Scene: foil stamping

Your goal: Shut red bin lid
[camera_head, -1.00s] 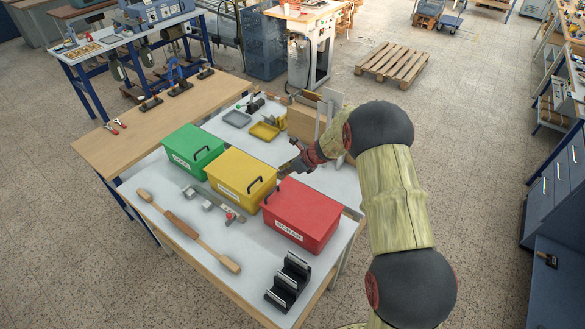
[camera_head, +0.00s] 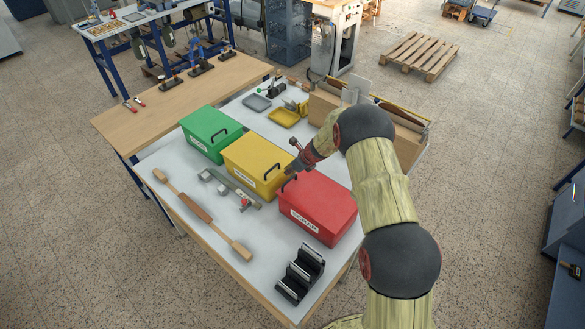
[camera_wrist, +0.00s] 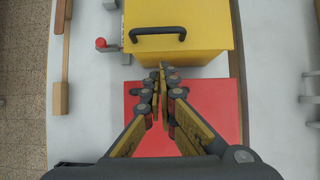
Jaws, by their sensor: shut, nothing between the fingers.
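The red bin (camera_head: 318,208), labelled SCRAP, stands on the pale bench top. Its red lid lies flat across its top; the wrist view shows the red lid (camera_wrist: 215,110) under my fingers. My gripper (camera_head: 292,168) is over the end of the red bin nearest the yellow bin. In the wrist view my gripper (camera_wrist: 163,72) has its fingertips together and empty, at the gap between the yellow and red bins. The red bin's handle is mostly hidden by my gripper in the head view.
The yellow bin (camera_head: 255,163) stands close beside the red bin, its black handle (camera_wrist: 158,33) near my fingertips. A green bin (camera_head: 210,135) is beyond it. A black rack (camera_head: 301,272), a wooden bar (camera_head: 200,212) and a metal fixture (camera_head: 230,190) lie in front.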

